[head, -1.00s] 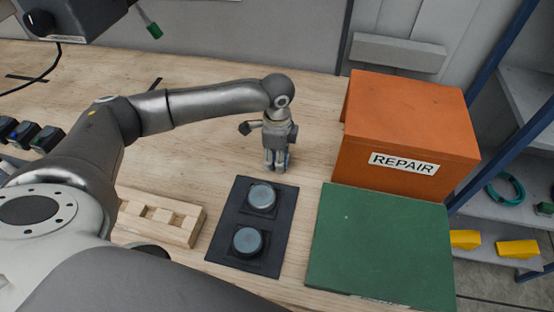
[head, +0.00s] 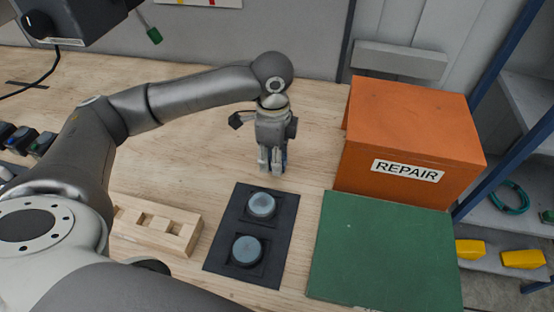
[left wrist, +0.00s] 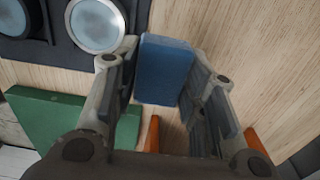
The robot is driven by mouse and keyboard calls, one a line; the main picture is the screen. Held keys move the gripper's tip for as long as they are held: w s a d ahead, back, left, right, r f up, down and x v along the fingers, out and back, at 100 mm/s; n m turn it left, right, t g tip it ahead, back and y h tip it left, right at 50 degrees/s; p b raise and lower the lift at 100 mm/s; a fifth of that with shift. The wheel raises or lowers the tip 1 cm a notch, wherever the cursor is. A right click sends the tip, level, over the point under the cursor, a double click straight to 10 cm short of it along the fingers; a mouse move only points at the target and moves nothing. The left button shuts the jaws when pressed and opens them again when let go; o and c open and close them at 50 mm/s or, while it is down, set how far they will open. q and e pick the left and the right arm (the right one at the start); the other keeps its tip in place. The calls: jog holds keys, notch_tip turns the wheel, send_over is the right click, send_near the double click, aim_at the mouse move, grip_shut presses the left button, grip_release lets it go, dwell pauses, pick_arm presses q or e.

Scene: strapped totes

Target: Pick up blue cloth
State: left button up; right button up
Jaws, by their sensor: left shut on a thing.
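The blue cloth (left wrist: 165,70) looks like a folded blue block in the left wrist view. It sits between the two fingers of my left gripper (left wrist: 157,62), which is shut on it. In the head view my left gripper (head: 273,167) points down above the wooden table, behind the dark pad. There only a thin blue strip of the cloth (head: 285,157) shows behind the fingers. The gap between the cloth and the tabletop is hard to judge. My right gripper is not in view.
A dark pad with two round discs (head: 262,206) lies in front of the gripper. A green board (head: 383,250) and an orange REPAIR box (head: 410,125) stand to the right. A slotted wooden block (head: 160,226) lies to the left. The table behind the gripper is clear.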

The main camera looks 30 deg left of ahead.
pick_arm(q)
jog(key=s+d+r, duration=0.1)
jog(key=s+r, duration=0.1)
jog(key=s, duration=0.3)
jog(key=s+d+r+b, duration=0.1)
jog(key=s+r, duration=0.2)
jog(key=s, duration=0.1)
jog(key=shift+s+d+r, duration=0.15)
jog(key=shift+s+d, duration=0.1)
jog(key=shift+s, duration=0.1)
